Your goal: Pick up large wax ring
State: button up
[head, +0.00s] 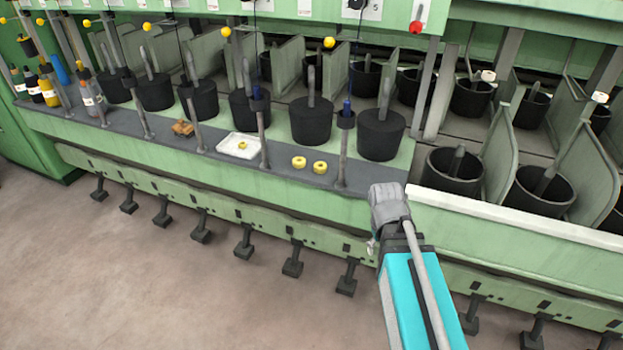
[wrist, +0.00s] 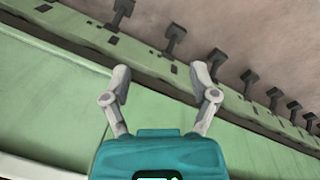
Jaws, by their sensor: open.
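Two yellow rings, a left one (head: 299,162) and a right one (head: 320,167), lie side by side on the dark ledge of the green machine in the head view. A smaller-looking yellow ring (head: 242,145) lies on a white tray (head: 226,148) to their left. I cannot tell for certain which ring is the large wax ring. My gripper is at the end of the teal arm, right of the rings and in front of the machine; in the wrist view my gripper (wrist: 163,76) has its two grey fingers spread with nothing between them. No ring shows in the wrist view.
Dark cans (head: 310,121) stand behind the rings. Thin grey posts (head: 342,160) rise from the ledge, one just right of the rings. Black pedals (head: 292,262) stick out below. The floor (head: 150,290) in front is clear.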

jog(key=shift+s+d+m+y, duration=0.3)
jog(key=shift+s+d+m, duration=0.2)
jog(key=shift+d+m, duration=0.3)
jog(key=shift+s+d+m+y, duration=0.3)
jog(key=shift+s+d+m, duration=0.25)
jog(key=shift+d, duration=0.45)
jog(key=shift+c, duration=1.3)
jog(key=shift+a, duration=0.1)
